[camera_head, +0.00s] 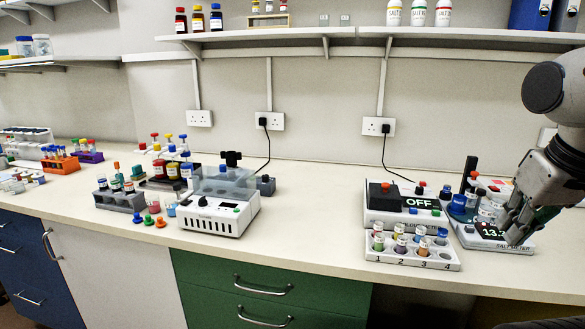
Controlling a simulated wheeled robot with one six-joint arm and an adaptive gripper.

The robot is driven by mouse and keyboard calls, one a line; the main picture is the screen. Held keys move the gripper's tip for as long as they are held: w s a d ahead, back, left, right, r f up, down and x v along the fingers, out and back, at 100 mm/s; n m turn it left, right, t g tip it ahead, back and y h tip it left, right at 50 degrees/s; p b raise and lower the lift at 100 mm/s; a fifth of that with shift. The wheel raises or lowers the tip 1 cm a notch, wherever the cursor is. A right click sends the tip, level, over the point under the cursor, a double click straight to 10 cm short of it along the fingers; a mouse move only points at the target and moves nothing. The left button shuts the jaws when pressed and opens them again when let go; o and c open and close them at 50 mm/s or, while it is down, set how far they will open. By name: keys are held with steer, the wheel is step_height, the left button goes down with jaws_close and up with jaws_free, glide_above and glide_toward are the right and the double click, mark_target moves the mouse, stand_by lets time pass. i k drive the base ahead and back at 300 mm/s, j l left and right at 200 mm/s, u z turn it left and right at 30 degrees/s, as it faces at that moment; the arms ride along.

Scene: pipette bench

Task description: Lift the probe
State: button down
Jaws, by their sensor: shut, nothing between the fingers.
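A white salt meter (487,236) with a lit display sits on the bench at the right. My gripper (514,234) is shut and empty, low over the meter's right side, and covers part of its display. I cannot tell whether the fingers touch it. A dark upright piece (470,170) stands behind the meter among red-topped parts; I cannot tell whether it is the probe. A blue round piece (458,203) and small bottles sit close to the left of my gripper. No probe can be clearly made out, and the gripper may hide it.
A white device (421,205) reading OFF stands left of the meter. A numbered rack (412,258) with several capped vials stands before it. A white machine with a clear cover (220,212) and several tube racks stand further left. The bench (310,230) between is clear. Shelves hang above.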

mark_target(470, 179)
steer(key=z, duration=0.85)
